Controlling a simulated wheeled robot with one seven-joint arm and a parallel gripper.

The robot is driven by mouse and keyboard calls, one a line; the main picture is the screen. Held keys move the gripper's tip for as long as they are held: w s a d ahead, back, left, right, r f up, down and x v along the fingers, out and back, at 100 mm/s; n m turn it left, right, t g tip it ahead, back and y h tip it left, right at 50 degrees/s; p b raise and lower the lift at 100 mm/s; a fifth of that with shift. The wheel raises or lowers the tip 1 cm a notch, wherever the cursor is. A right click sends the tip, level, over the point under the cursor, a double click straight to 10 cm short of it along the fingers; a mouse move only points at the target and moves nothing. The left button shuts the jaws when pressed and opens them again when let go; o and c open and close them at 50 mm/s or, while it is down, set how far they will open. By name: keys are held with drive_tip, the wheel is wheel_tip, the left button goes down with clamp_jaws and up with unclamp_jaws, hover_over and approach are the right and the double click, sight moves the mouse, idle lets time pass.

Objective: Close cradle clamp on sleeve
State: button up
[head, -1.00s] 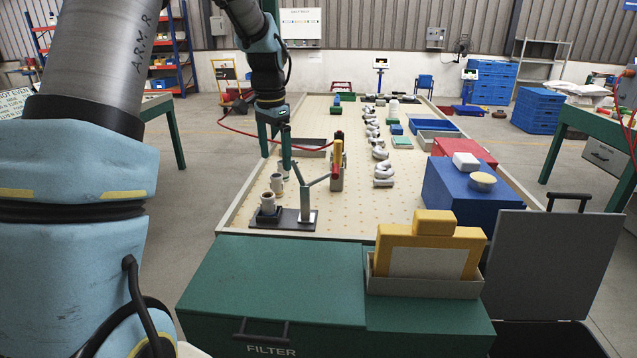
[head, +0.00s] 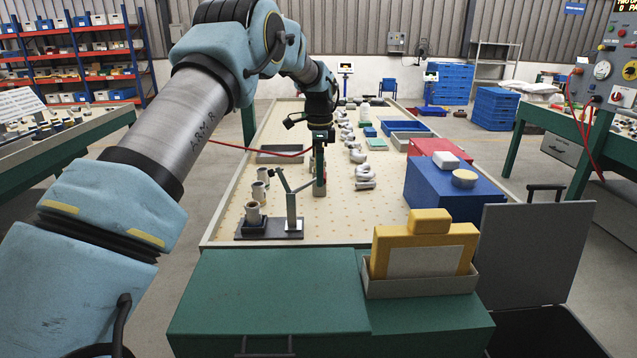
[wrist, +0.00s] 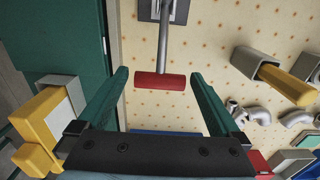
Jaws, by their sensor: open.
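The cradle clamp stands on a dark base plate (head: 240,234) at the near left of the pegboard table. In the wrist view my gripper (wrist: 158,75) is open, with the lever's red handle (wrist: 172,82) between the fingertips and visible gaps on both sides.
Two more grey sleeves (head: 262,175) stand behind the clamp. In the wrist view a grey holder (wrist: 246,60) with a yellow-handled thing (wrist: 287,83) is close right. A yellow block (head: 425,250) sits in a tray on the green cabinet (head: 265,290). Blue box (head: 450,190) at right.

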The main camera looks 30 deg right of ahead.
drive_tip(key=shift+f+p, duration=0.5)
drive_tip(key=shift+f, duration=1.9)
clamp_jaws()
